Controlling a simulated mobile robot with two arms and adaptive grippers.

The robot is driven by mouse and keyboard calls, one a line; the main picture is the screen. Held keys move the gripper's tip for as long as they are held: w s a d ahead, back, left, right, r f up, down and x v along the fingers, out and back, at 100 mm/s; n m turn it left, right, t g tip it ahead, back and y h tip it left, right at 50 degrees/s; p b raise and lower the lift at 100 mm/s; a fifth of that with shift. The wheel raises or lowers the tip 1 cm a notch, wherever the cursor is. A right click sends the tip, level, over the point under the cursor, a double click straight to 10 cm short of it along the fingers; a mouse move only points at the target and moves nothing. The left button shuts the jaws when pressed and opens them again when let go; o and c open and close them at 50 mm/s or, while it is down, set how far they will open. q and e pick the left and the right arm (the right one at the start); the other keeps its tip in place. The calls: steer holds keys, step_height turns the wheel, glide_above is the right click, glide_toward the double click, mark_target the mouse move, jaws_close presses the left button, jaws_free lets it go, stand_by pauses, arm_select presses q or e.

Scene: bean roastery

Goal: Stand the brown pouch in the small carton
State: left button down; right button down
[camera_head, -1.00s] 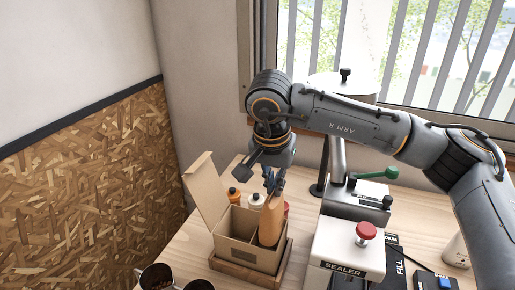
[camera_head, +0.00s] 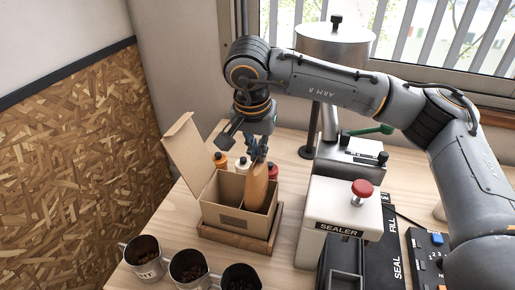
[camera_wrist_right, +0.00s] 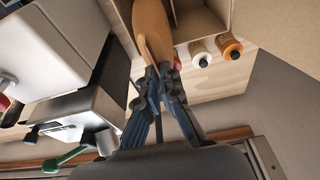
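The brown pouch (camera_head: 257,187) stands nearly upright in the right-hand compartment of the small carton (camera_head: 226,216), its top above the carton's walls; its lower end is hidden. The carton's flap (camera_head: 186,155) stands open at the left. My right gripper (camera_head: 256,150) points down at the pouch's top. In the right wrist view, its fingers (camera_wrist_right: 165,85) are close together at the top edge of the pouch (camera_wrist_right: 152,35) and appear shut on it. The carton's other compartment (camera_wrist_right: 202,20) looks empty. My left gripper is not in view.
The carton sits on a wooden tray (camera_head: 235,240). Orange, white and red-capped bottles (camera_head: 220,160) stand behind it. The sealer (camera_head: 338,215) with its red knob is close on the right. Metal cups of beans (camera_head: 145,257) stand in front. A wall is at the left.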

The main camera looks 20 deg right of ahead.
mark_target(258, 165)
steer(key=shift+f+b, duration=3.85)
steer(key=shift+f, duration=1.2)
steer(key=c, duration=1.1)
jaws_free()
steer(key=shift+r+p, duration=2)
steer(key=shift+r, duration=1.6)
steer(key=shift+s+f, duration=0.1)
